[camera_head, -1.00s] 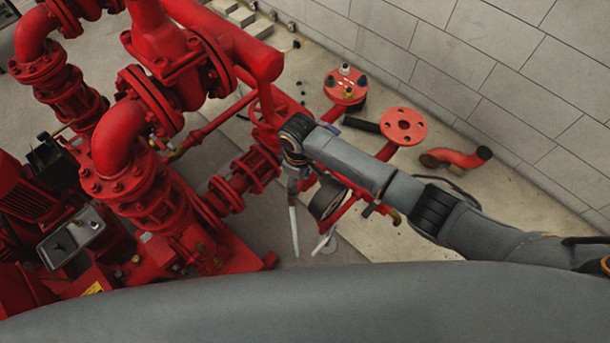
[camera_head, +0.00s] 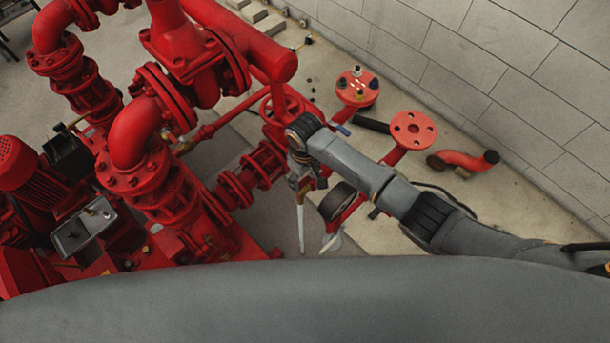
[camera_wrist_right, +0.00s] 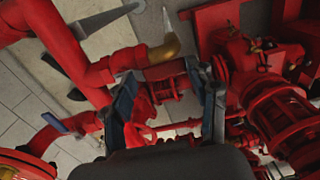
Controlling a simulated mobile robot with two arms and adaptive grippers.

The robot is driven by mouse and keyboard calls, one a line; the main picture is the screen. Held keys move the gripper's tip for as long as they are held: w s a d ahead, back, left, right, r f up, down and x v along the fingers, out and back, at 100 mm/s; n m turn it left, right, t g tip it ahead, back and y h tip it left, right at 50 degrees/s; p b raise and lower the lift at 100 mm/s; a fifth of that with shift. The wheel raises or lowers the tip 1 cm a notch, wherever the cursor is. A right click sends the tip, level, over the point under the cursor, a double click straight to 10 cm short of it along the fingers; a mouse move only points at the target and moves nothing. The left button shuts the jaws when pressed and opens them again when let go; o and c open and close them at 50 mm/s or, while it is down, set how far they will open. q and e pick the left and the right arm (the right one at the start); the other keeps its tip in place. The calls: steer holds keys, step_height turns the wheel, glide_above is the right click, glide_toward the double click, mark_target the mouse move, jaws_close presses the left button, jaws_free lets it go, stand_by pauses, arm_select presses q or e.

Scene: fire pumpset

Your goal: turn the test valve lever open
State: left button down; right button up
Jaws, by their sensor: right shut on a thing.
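My right gripper (camera_head: 303,181) is low among red pipework, left of my forearm in the head view. In the wrist view its two blue-grey fingers (camera_wrist_right: 160,78) stand apart, shut on a part between them. I take this part to be the test valve lever, but it is mostly hidden and I cannot make out its shape. A brass elbow (camera_wrist_right: 165,48) lies just past the fingertips, with a pale tapered shape (camera_wrist_right: 167,20) at its end. Pale shapes also show below the gripper in the head view (camera_head: 300,228). My left gripper is out of view.
Large red pump pipes and flanges (camera_head: 135,180) fill the left. A red handwheel (camera_head: 285,108) is close beyond my gripper. A blue handle (camera_head: 343,130) and two round red flanges (camera_head: 412,130) stand nearby. A tiled wall (camera_head: 500,70) bounds the right.

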mark_target(304, 181)
steer(key=o, duration=1.7)
steer(key=shift+s+f, duration=0.1)
steer(key=shift+f, duration=0.05)
steer(key=shift+r, duration=0.3)
step_height(304, 181, up, 12)
steer(key=shift+f, duration=0.25)
